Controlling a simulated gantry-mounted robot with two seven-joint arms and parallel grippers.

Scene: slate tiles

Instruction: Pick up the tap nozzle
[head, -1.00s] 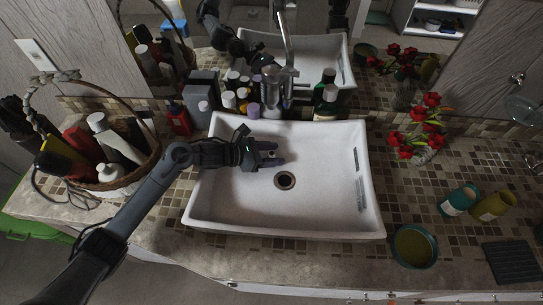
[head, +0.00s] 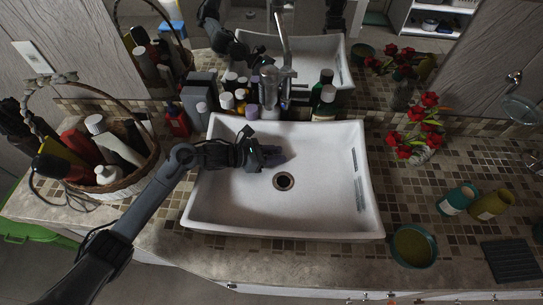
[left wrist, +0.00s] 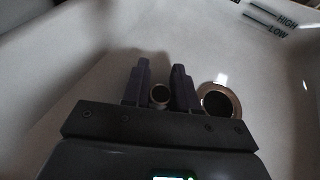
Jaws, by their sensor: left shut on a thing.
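The tap nozzle (left wrist: 160,95) shows in the left wrist view as a small round metallic piece between my left fingers. My left gripper (left wrist: 160,88) is shut on it, low inside the white sink (left wrist: 60,70). In the head view my left gripper (head: 275,154) is above the left part of the sink (head: 330,200), just up and left of the drain (head: 283,181). The nozzle is hidden by the fingers there. My right gripper is not in view.
The metal tap (head: 270,88) stands behind the sink among several bottles (head: 326,100). A wicker basket (head: 110,185) of bottles stands at left, close to my left arm. Red flowers (head: 415,130), cups (head: 458,200) and a bowl (head: 412,245) are at right.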

